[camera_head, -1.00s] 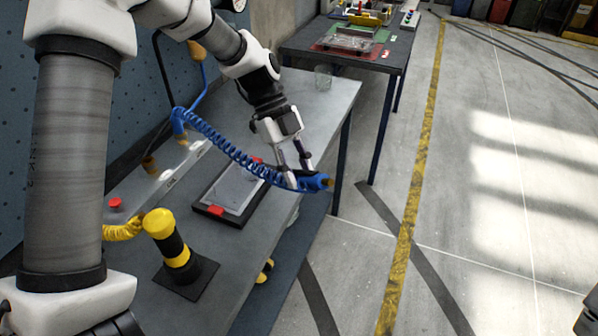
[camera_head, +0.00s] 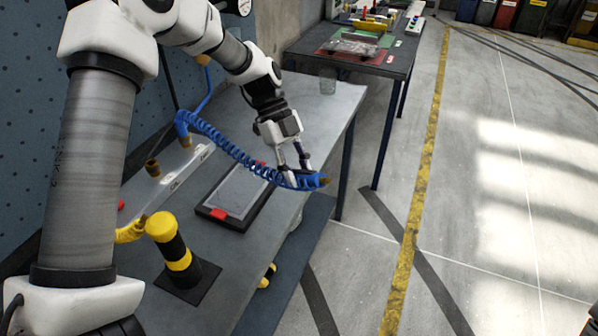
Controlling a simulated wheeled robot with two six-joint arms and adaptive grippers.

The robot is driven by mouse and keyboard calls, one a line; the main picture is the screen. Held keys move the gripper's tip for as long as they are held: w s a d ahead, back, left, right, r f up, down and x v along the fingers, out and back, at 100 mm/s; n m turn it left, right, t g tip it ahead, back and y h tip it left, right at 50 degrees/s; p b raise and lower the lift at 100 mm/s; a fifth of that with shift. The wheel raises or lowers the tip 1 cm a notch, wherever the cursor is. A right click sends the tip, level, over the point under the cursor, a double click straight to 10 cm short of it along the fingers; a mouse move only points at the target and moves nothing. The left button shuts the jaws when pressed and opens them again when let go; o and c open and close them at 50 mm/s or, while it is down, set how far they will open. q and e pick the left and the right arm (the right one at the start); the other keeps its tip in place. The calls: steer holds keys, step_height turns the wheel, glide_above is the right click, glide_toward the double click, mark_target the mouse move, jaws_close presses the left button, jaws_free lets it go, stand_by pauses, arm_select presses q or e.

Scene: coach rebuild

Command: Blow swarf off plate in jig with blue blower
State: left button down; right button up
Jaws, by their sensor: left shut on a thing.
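The blue blower (camera_head: 310,181) has a brass-coloured tip pointing right and a blue coiled hose (camera_head: 225,143) running back to a fitting at the wall side of the bench. My left gripper (camera_head: 297,176) is shut on the blue blower and holds it off the front edge of the bench, right of the jig. The plate (camera_head: 241,191) lies in the dark jig (camera_head: 217,223), which has red clamps at its near and far ends. Swarf on the plate is too small to make out. My right gripper is not in view.
A clear glass (camera_head: 327,80) stands at the bench's far end. A second table (camera_head: 383,62) with trays is beyond. The floor at right is open.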

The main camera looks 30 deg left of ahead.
arm_select(q)
steer(key=shift+s+a, duration=0.25)
steer(key=shift+s, duration=0.35)
steer(key=shift+s+a, duration=0.2)
steer(key=shift+s, duration=0.35)
stand_by(0.5)
steer(key=c, duration=1.7)
jaws_free()
jaws_close()
steer(key=shift+p, duration=0.3)
step_height(320, 180, up, 6)
steer(key=p, duration=0.3)
steer(key=shift+p, duration=0.4)
